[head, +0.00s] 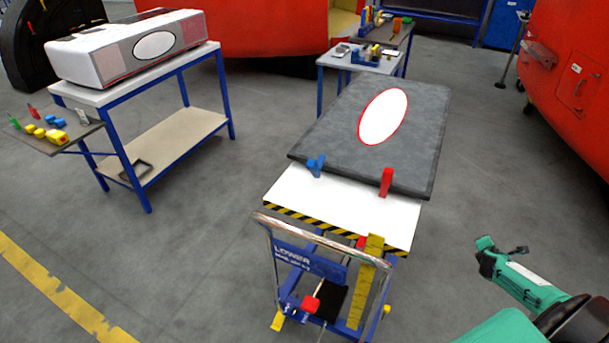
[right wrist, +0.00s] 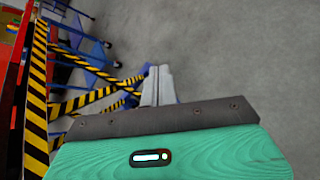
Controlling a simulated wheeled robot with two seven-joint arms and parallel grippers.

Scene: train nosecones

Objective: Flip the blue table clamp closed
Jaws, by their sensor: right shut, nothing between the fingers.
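The blue table clamp (head: 316,165) stands at the near left edge of a dark grey panel (head: 425,130) that lies on a white lift table (head: 330,207). Its handle points up, and I cannot tell from here whether it is open or closed. A red clamp (head: 386,182) stands on the same edge to its right. My right gripper (head: 503,247) is at the right of the head view, over open floor and apart from the lift table. Its fingers are together and empty in the right wrist view (right wrist: 158,85). My left gripper is not in view.
The lift table has a push handle (head: 322,240) and a yellow-black striped edge. A workbench (head: 205,50) with a white-grey nosecone stands at the left. A small table with tools (head: 363,62) stands behind the panel. Floor (head: 460,170) is clear at the right.

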